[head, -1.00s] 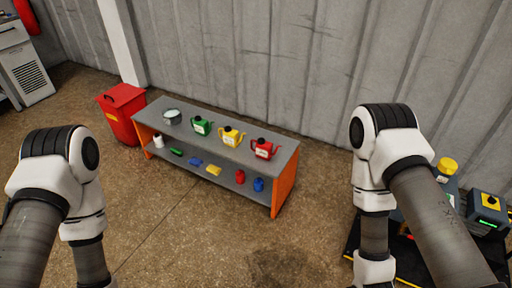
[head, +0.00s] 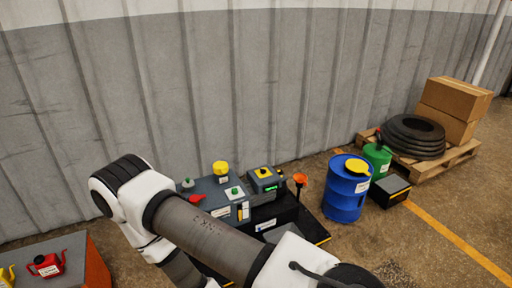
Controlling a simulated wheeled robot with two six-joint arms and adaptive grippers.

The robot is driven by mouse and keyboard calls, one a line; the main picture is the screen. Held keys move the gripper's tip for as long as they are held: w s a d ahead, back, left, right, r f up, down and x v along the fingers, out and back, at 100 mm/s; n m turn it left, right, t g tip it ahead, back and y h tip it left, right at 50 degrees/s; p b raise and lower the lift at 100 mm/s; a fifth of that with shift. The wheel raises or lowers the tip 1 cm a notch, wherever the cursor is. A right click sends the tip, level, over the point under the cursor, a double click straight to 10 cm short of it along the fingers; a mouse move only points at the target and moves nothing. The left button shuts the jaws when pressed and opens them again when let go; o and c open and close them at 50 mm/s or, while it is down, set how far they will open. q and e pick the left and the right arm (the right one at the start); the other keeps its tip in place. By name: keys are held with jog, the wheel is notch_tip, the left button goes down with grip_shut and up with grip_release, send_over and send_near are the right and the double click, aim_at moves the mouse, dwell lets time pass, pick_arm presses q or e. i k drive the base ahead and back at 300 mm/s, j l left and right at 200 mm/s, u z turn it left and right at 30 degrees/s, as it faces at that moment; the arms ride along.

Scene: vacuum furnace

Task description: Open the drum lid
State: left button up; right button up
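A blue drum (head: 345,195) stands on the floor right of centre in the head view, near the grey wall. A round yellow lid (head: 357,166) lies on part of its top and looks shut, though it is small in the picture. A pale label is on the drum's side.
A green canister (head: 377,158) and a dark box (head: 390,190) stand right of the drum. Tyres (head: 413,138) and cartons (head: 450,105) sit on a pallet. Floor in front is clear.

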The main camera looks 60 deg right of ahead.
aim_at(354, 165)
jog(key=z, duration=2.9)
jog(key=i+u, duration=0.2)
jog(key=i, duration=0.3)
jog(key=i+l+u, duration=0.2)
jog(key=i, duration=0.3)
jog(key=i+l+u, duration=0.15)
jog(key=i, duration=0.35)
jog(key=i+l+u, duration=0.2)
jog(key=i, duration=0.25)
jog(key=i+l+u, duration=0.2)
jog(key=i+l, duration=0.2)
jog(key=i, duration=0.05)
